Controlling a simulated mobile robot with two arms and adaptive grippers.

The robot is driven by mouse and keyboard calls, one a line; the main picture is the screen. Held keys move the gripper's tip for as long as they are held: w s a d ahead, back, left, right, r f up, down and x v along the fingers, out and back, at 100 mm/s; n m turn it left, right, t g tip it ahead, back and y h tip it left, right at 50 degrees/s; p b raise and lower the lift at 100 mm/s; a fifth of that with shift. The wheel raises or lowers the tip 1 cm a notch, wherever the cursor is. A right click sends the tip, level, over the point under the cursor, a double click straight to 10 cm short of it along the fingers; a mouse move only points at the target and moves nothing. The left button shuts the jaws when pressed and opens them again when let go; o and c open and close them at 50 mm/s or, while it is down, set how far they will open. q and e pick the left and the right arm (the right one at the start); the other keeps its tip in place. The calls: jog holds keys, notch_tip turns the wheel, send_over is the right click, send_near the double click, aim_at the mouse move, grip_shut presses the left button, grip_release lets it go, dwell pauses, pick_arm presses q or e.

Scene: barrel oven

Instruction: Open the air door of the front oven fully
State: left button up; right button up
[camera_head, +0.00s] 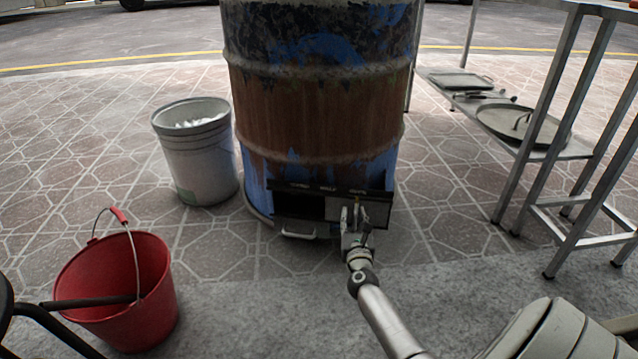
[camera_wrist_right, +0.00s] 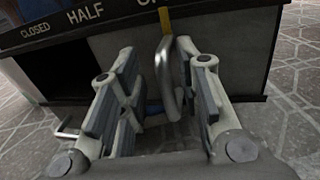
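The barrel oven (camera_head: 320,110) stands upright in the middle of the head view. At its base is a black air-door frame with a label strip (camera_wrist_right: 85,15) reading CLOSED, HALF and a third word mostly hidden. The grey sliding air door (camera_wrist_right: 130,55) covers the right part of the frame, leaving a dark opening (camera_head: 298,207) on the left. Its yellow marker (camera_wrist_right: 165,20) is by the third word. My right gripper (camera_head: 355,215) is open, with the door's metal handle (camera_wrist_right: 166,80) between its fingers, nearer the right finger in the wrist view. My left gripper is out of view.
A metal bucket (camera_head: 197,155) stands left of the oven. A red bucket (camera_head: 120,290) is at the lower left. The paved floor between the oven and rack is clear.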

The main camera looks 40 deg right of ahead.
jog(key=w+a+b, duration=0.1)
jog(key=w+a, duration=1.1)
jog(key=r+p+v, duration=0.1)
jog(key=p+v, duration=0.4)
jog(key=v, duration=0.5)
jog(key=s+a+r+n+t+p, duration=0.2)
jog(key=r+n, duration=0.4)
jog(key=r, duration=0.5)
jog(key=s+a+r+n+t+p, duration=0.2)
jog(key=s+a+r+n+t, duration=0.2)
jog(key=r+n, duration=0.3)
notch_tip(320, 180, up, 5)
jog(key=shift+a+t+h+p, duration=0.2)
jog(key=shift+t+h+p, duration=0.1)
jog(key=shift+t+p, duration=0.15)
